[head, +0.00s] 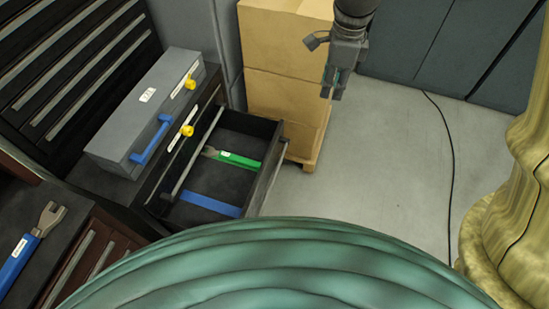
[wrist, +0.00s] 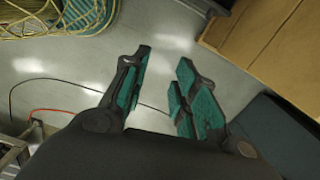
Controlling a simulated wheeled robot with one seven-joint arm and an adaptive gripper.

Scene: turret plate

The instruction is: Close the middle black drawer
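The black drawer (head: 268,172) stands pulled out of the dark cabinet in the head view, its front panel facing right with a light handle strip along it. A green-handled tool (head: 238,160) and a blue item (head: 210,205) lie inside it. My gripper (head: 332,92) hangs in the air to the upper right of the drawer, apart from it. In the wrist view my gripper (wrist: 165,62) has its fingers apart with nothing between them, over the floor. The drawer is not recognisable in the wrist view. The green dome hides the drawer's near surroundings.
A grey toolbox (head: 140,108) with a blue handle sits on the cabinet. Stacked cardboard boxes (head: 280,50) stand behind the drawer. A green rounded surface (head: 290,265) fills the near foreground. Open floor (head: 385,165) lies right of the drawer, with a black cable (head: 450,150) across it.

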